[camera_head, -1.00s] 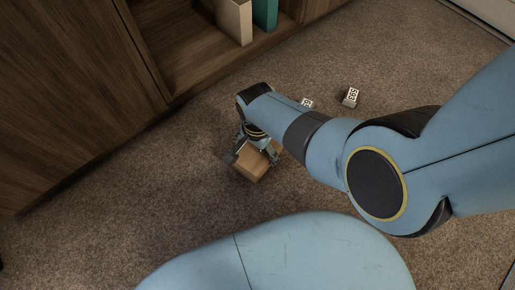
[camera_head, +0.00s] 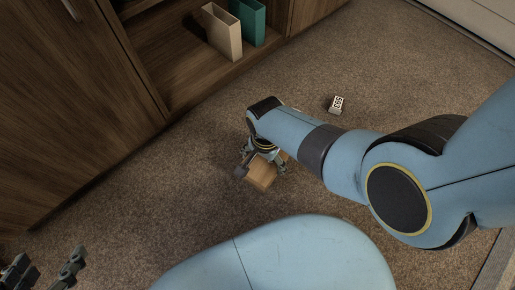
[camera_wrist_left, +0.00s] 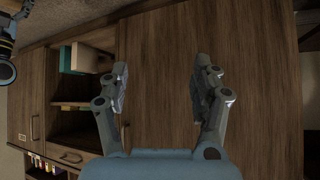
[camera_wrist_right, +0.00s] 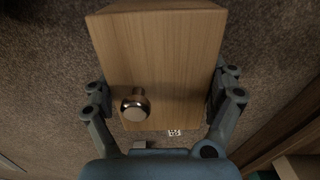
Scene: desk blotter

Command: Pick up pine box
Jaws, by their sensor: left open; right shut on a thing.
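The pine box (camera_head: 262,173) is a light wooden block held under my right arm in the head view. In the right wrist view the pine box (camera_wrist_right: 165,60) fills the upper middle and shows a round metal knob (camera_wrist_right: 135,105) on its face. My right gripper (camera_head: 260,165) is shut on it, with one finger on each side. Whether the box touches the floor I cannot tell. My left gripper (camera_wrist_left: 160,85) is open and empty, facing the wooden cabinet front; its fingers also show at the lower left of the head view (camera_head: 45,270).
A wooden cabinet (camera_head: 70,110) stands at the left, with an open shelf holding a cream file holder (camera_head: 222,32) and a teal one (camera_head: 250,20). A small white marked block (camera_head: 337,104) lies on the carpet (camera_head: 150,200). Carpet around the box looks clear.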

